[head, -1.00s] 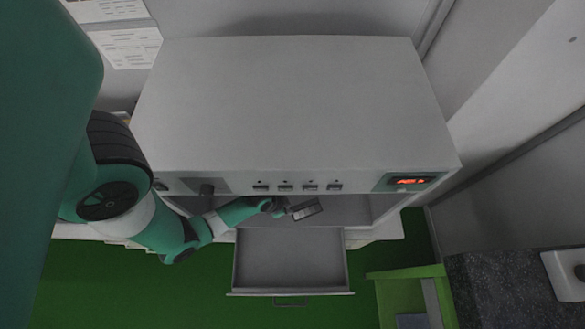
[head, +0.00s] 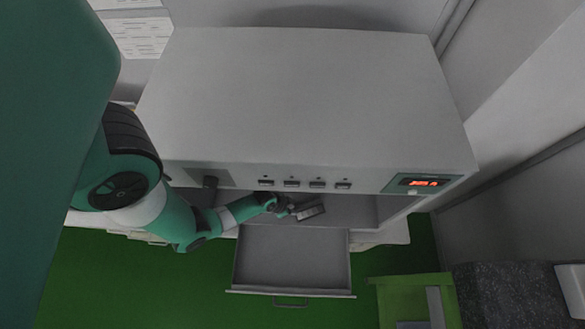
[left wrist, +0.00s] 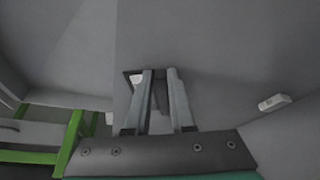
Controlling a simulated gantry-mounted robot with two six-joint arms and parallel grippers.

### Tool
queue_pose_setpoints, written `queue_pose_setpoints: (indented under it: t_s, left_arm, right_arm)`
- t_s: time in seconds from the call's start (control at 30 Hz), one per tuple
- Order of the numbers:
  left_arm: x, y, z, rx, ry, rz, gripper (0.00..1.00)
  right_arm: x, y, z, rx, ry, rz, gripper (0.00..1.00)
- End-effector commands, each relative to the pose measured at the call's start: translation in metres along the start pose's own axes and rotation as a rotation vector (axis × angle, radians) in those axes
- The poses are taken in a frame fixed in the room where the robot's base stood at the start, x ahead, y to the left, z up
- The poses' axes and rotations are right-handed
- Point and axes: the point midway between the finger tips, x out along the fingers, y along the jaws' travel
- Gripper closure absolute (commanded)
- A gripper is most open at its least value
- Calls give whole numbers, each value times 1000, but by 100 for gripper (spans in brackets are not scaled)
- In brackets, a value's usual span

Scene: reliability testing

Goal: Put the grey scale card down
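A small dark-and-light grey card (head: 311,211), which I take as the grey scale card, is at the tips of my left gripper (head: 290,208) in the head view. It is in the open bay of the large grey cabinet (head: 310,100), below its front panel and just above the pulled-out drawer. In the left wrist view, the two fingers (left wrist: 161,78) stand a little apart with a dark thin piece at their tips, which appears to be the card. Whether the card touches a surface below cannot be told. My right gripper is not in view.
The open, empty drawer (head: 291,292) juts out below the bay. The panel has several switches and a lit red display (head: 424,183). A green frame (head: 410,281) and a dark speckled top (head: 505,295) stand at the lower right. A small white block (left wrist: 274,102) shows in the wrist view.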

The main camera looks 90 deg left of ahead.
Motion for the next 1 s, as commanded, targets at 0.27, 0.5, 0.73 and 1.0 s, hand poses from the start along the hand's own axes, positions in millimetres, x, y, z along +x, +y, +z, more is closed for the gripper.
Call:
queue_pose_setpoints:
  t_s: [0.27, 0.5, 0.73, 1.0]
  left_arm:
    - [0, 0, 0, 0, 0, 0, 51]
    - [-10, 0, -2, 0, 0, 0, 51]
    - [-55, 0, -2, -2, 0, -1, 51]
    - [-79, 0, -2, 0, 0, 0, 51]
  right_arm:
    - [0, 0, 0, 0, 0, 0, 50]
    - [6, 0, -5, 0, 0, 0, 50]
    - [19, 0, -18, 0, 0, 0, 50]
    - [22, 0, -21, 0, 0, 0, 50]
